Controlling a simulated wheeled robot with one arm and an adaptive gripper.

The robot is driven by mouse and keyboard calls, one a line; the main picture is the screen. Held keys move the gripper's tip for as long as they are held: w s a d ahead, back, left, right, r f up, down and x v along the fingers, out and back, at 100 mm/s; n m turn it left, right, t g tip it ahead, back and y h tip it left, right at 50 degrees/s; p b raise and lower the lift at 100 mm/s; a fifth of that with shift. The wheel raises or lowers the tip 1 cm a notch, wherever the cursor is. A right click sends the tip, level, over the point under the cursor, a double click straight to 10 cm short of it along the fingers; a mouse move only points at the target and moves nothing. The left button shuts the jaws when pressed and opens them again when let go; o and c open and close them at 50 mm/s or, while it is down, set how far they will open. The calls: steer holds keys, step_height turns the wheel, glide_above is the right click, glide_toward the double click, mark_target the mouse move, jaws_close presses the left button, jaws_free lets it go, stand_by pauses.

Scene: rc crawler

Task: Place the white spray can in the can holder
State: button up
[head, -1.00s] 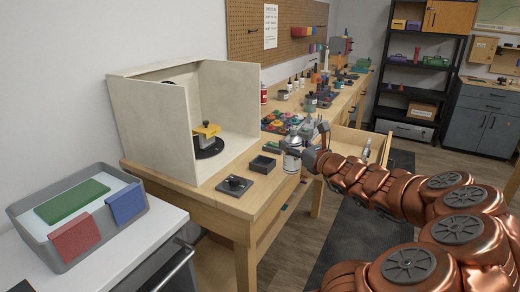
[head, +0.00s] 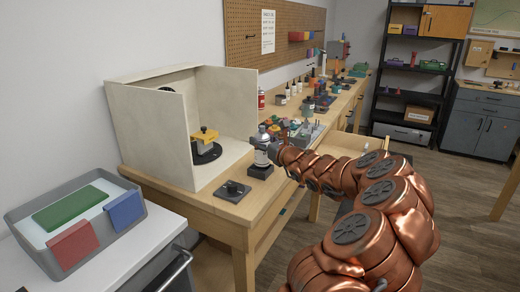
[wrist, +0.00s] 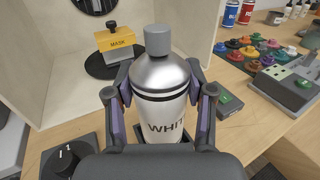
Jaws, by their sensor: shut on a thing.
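The white spray can (wrist: 160,108), silver at the shoulder with a grey cap and "WHIT" lettering, is upright between the fingers of my gripper (wrist: 160,82). My gripper is shut around its sides. The can also shows in the head view (head: 262,154), directly over the black square can holder (head: 260,171). The holder's dark rim (wrist: 187,131) shows around the can's lower part in the wrist view. The can's base is hidden, so I cannot tell whether it rests on the holder's floor.
A pale spray booth (head: 150,135) with a yellow MASK block (head: 205,134) on a black turntable stands left of the holder. A black knob unit (head: 232,190) sits in front. Several coloured paint pots (wrist: 240,48) and a red can (head: 261,99) stand behind.

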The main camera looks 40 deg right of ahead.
steer(key=shift+w, duration=0.35)
steer(key=shift+w+f, duration=0.1)
steer(key=shift+f, duration=1.7)
steer(key=shift+f, duration=0.15)
steer(key=o, duration=1.3)
steer(key=shift+s, duration=0.2)
steer(key=s, duration=0.3)
steer(key=s+a+b, duration=0.1)
steer(key=s, duration=0.3)
steer(key=s+a, duration=0.1)
steer(key=s, duration=0.3)
steer(key=shift+s, duration=0.2)
